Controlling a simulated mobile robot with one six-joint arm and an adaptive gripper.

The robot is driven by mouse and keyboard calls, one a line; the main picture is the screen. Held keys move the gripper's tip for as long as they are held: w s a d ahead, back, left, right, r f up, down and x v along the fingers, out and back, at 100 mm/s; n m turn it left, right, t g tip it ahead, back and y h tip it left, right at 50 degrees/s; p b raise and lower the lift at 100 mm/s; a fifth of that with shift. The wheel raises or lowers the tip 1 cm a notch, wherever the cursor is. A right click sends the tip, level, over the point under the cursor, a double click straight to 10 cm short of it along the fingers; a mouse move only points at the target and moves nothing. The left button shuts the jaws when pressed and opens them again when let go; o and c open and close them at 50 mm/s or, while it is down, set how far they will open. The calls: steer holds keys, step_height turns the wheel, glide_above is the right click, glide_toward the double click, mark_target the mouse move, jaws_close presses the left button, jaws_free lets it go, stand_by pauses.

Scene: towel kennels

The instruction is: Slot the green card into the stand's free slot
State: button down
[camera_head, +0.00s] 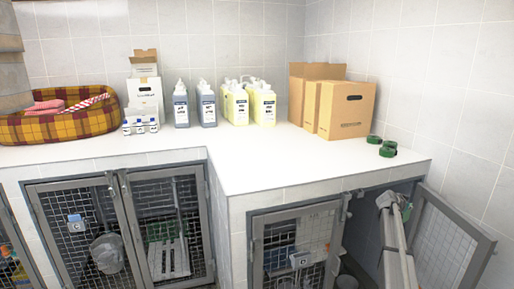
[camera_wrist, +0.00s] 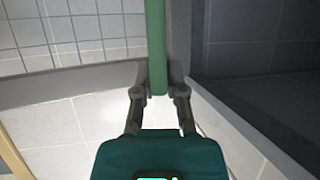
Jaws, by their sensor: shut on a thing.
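The green card (camera_wrist: 156,40) shows in the wrist view as a narrow upright green strip, seen nearly edge-on. My gripper (camera_wrist: 158,78) is shut on its lower end, with one dark finger on each side. The card's top runs out of the picture. I cannot make out the stand or its free slot in either view.
A white counter (camera_head: 285,163) carries boxes (camera_head: 345,109), bottles (camera_head: 263,105), green rolls (camera_head: 388,149) and a plaid pet bed (camera_head: 62,124). Mesh kennel doors (camera_head: 295,248) are below. One door (camera_head: 452,240) stands open at the right. The counter's front middle is clear.

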step_height(320, 180, up, 17)
steer(key=p, duration=1.5)
steer(key=shift+p, duration=0.4)
step_height(320, 180, up, 17)
steer(key=p, duration=1.7)
steer(key=shift+f, duration=0.1)
